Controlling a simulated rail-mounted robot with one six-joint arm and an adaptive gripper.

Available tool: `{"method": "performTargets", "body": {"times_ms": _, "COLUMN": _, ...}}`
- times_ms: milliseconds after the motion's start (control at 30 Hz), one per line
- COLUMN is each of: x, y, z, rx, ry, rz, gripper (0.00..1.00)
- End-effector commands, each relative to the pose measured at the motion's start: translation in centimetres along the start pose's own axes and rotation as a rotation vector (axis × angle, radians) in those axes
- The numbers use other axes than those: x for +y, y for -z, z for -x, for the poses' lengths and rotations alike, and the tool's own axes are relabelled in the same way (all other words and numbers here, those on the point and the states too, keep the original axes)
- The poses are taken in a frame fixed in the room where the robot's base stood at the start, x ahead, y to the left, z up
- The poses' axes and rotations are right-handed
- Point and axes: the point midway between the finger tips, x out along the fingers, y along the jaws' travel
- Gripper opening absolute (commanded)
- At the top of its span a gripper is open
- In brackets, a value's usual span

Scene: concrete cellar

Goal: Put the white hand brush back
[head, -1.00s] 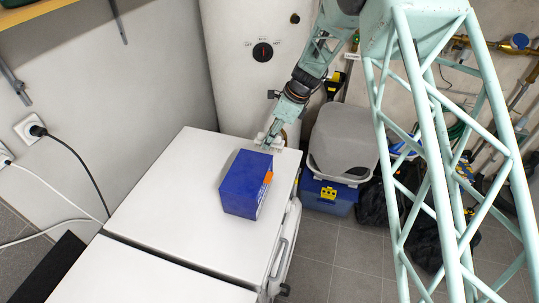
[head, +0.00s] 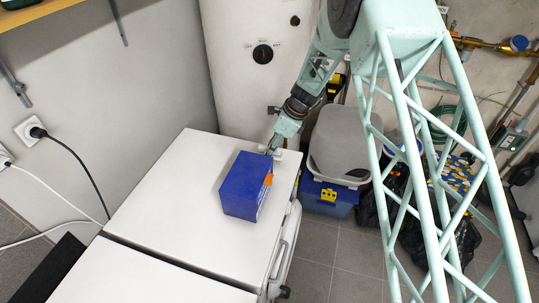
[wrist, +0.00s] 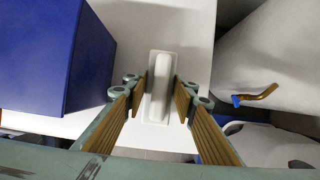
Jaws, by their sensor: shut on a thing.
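The white hand brush (wrist: 158,85) stands out in the wrist view as a pale, rounded long piece between the two fingers. My gripper (wrist: 160,95) is shut on it, with a finger on either side. In the head view my gripper (head: 271,149) is low at the far end of the white appliance top, just behind the blue box (head: 245,186). The brush is hard to make out there against the white top. I cannot tell whether it touches the top.
The blue box also shows close on the left in the wrist view (wrist: 45,55). The white appliance top (head: 165,195) is clear in front and left of the box. A white tank (head: 250,90) stands behind. A grey-lidded bin (head: 342,140) on a blue crate (head: 328,197) stands at the right.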

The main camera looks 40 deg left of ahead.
Motion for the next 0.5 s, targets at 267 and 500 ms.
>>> {"method": "performTargets", "body": {"times_ms": 267, "x": 0.0, "y": 0.8, "z": -1.9, "rx": 0.0, "ry": 0.001, "rz": 0.0, "gripper": 0.15}}
{"method": "performTargets", "body": {"times_ms": 500, "x": -0.1, "y": 0.8, "z": -1.9, "rx": 0.0, "ry": 0.001, "rz": 0.0, "gripper": 0.15}}
